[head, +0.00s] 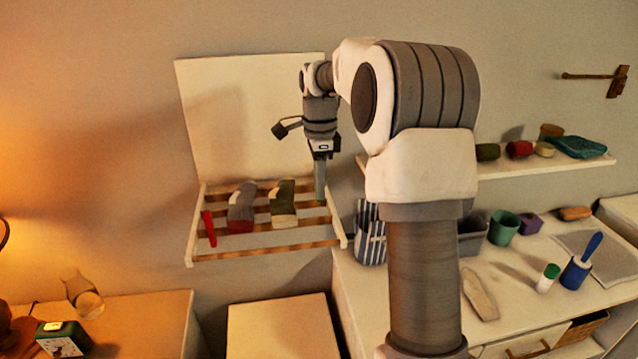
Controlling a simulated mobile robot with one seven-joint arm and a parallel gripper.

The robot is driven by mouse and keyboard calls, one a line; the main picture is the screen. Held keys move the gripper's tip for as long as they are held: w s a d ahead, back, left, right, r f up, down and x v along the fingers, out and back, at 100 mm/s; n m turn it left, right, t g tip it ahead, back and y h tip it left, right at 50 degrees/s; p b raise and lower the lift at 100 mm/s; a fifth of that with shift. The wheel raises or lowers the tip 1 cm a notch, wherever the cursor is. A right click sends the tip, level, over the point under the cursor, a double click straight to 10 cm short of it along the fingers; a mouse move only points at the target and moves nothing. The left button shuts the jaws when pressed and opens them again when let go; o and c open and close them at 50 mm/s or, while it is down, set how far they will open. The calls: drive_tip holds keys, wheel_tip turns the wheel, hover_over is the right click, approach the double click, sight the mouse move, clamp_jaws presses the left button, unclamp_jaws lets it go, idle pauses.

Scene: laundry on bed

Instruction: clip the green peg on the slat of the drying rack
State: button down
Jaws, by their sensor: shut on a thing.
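My gripper (321,158) points down over the right part of the drying rack (191,242). It is shut on the green peg (320,183), which hangs upright below the jaws. The peg's lower end overlaps a wooden slat (312,202) near the rack's right side; I cannot tell whether it touches the slat or is around it. The rack is fixed to the wall, with a cream panel behind it. A red peg (209,229) is at the rack's left end.
A grey-and-red folded cloth (241,208) and a dark green one (284,204) lie on the rack, left of my gripper. A striped bin (370,235) stands right of it. The wall shelf (545,168) holds several items. A pale surface (280,325) below is clear.

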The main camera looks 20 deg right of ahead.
drive_tip(key=b, duration=0.2)
hover_over(319, 218)
drive_tip(key=shift+w+f, duration=0.15)
drive_tip(key=shift+f, duration=1.9)
drive_tip(key=shift+f+b, duration=1.85)
drive_tip(key=shift+f, duration=1)
drive_tip(key=c, duration=0.7)
unclamp_jaws()
wheel_tip(319, 218, up, 17)
drive_tip(key=shift+r+p, duration=0.1)
drive_tip(key=shift+p, duration=0.7)
drive_tip(key=shift+r, duration=0.1)
